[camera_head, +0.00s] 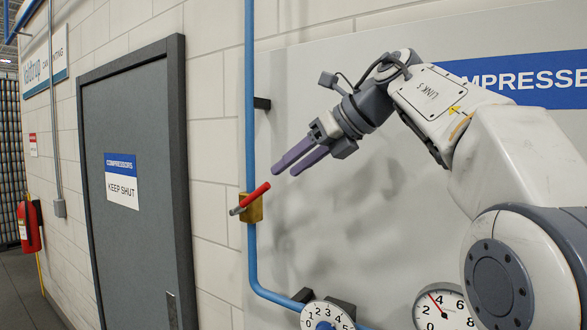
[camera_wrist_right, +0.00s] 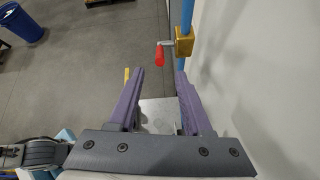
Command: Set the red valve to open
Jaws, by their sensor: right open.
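The red valve lever (camera_head: 256,195) sits on a brass valve body (camera_head: 251,209) on a vertical blue pipe (camera_head: 250,120). The lever slants across the pipe, with a grey metal end at its lower left. My right gripper (camera_head: 286,170) is open and empty, its purple fingers pointing down and left, just above and right of the lever. In the right wrist view the red lever (camera_wrist_right: 160,55) shows ahead of the gap between the open fingers (camera_wrist_right: 160,75), apart from them, with the brass body (camera_wrist_right: 184,42) to its right. My left gripper is not in view.
A grey wall panel (camera_head: 340,210) stands behind the pipe. Below are a gauge (camera_head: 325,318) and a second gauge (camera_head: 445,308). A grey door (camera_head: 135,220) is at the left, with a red extinguisher (camera_head: 30,226) beyond. The right wrist view shows open floor (camera_wrist_right: 95,45) and a blue bin (camera_wrist_right: 20,22).

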